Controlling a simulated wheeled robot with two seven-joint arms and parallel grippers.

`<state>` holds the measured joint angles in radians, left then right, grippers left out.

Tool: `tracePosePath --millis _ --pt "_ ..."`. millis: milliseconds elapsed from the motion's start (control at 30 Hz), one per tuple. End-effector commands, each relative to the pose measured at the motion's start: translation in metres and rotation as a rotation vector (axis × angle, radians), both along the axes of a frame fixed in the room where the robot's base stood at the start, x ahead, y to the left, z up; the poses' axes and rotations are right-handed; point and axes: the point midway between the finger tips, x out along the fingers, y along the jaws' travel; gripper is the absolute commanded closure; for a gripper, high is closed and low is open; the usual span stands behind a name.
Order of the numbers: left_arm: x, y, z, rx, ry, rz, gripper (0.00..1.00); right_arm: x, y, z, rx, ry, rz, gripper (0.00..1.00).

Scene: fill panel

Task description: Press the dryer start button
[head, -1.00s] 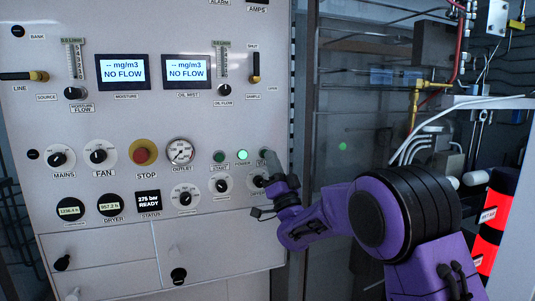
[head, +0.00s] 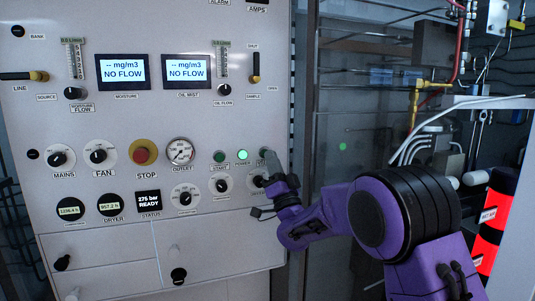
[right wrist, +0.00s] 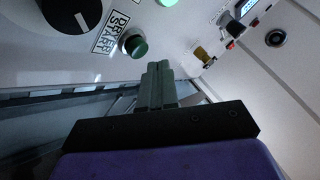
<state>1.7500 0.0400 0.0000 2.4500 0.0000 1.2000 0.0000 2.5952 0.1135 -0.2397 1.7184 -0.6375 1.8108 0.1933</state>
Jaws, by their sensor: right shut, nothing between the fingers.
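The dryer start button is a green round button (right wrist: 135,45) beside a "DRYER START" label (right wrist: 110,32) in the right wrist view. In the head view my right gripper (head: 269,156) is at the right end of the button row and largely hides this button. In the right wrist view my right gripper (right wrist: 158,68) is shut and empty. Its fingertips appear just beside the button, slightly right of and below it in the picture. I cannot tell whether they touch. My left gripper is not in view.
The white panel (head: 110,235) also carries a lit power lamp (head: 242,155), another green start button (head: 219,157), a red stop button (head: 143,155) and several knobs. The status display (head: 148,201) reads "275 bar READY". Pipes and hoses (head: 425,105) stand right of the panel.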

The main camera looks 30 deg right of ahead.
Motion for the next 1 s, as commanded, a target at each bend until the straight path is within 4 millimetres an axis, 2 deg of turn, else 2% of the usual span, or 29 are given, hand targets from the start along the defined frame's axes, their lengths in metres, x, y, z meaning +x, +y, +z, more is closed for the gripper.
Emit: tracePosePath --millis 267,1000 --pt "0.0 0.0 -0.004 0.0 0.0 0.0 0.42 0.009 -0.003 -0.003 0.0 0.0 0.0 1.0" --pt "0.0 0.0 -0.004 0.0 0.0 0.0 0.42 0.014 -0.004 -0.002 0.001 0.0 0.001 1.0"
